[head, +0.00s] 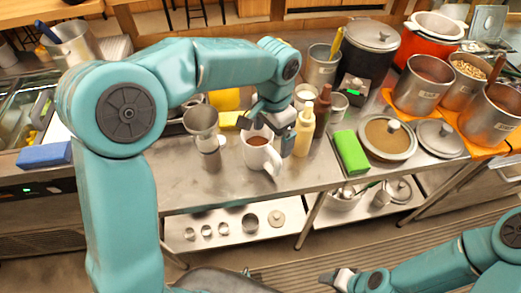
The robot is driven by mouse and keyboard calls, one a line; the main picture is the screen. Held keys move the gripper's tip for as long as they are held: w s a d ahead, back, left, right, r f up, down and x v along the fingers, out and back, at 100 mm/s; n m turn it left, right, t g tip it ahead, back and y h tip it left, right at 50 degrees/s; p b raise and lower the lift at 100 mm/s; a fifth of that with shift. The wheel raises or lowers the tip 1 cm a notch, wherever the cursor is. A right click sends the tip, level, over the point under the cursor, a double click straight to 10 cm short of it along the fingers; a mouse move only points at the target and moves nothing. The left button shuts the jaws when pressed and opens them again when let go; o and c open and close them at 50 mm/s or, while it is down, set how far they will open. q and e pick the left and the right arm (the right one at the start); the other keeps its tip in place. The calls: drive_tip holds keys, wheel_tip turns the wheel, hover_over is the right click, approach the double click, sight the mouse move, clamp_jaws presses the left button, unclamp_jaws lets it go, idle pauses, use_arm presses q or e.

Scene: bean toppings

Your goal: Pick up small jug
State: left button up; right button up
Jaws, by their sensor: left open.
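A small white jug (256,156) with brown contents stands upright on the steel counter, and its handle points to the lower right. My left gripper (268,134) is open, just above and behind the jug. One finger is close to the jug's right side, and I cannot tell whether it touches. My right gripper (342,279) is low at the bottom, far from the jug, and its jaws are too small to read.
A metal cup (201,121) stands left of the jug. A cream bottle (304,131) and a brown bottle (322,110) stand close on the right. A green block (351,152) and a lidded pan (389,137) lie further right. The counter's front strip (225,185) is clear.

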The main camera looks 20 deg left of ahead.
sight(273, 152)
use_arm(q)
wheel_tip(273, 152, down, 4)
drive_tip(key=shift+d+f, duration=0.1)
drive_tip(key=shift+f, duration=0.05)
drive_tip(key=shift+w+d+f, duration=0.1)
drive_tip(key=shift+w+f, duration=0.05)
drive_tip(key=shift+f, duration=0.1)
drive_tip(key=shift+s+f+p, duration=0.2)
drive_tip(key=shift+f+p, duration=0.15)
wheel_tip(273, 152, down, 4)
drive_tip(key=shift+r+p, duration=0.15)
drive_tip(key=shift+p, duration=0.25)
drive_tip(key=shift+w+d+f, duration=0.1)
drive_tip(key=shift+w+f, duration=0.05)
drive_tip(key=shift+f, duration=0.2)
drive_tip(key=shift+r, duration=0.1)
drive_tip(key=shift+s+r, duration=0.1)
drive_tip(key=shift+s, duration=0.2)
drive_tip(key=c, duration=0.4)
drive_tip(key=shift+w, duration=0.2)
drive_tip(key=c, duration=1.2)
drive_tip(key=shift+s, duration=0.1)
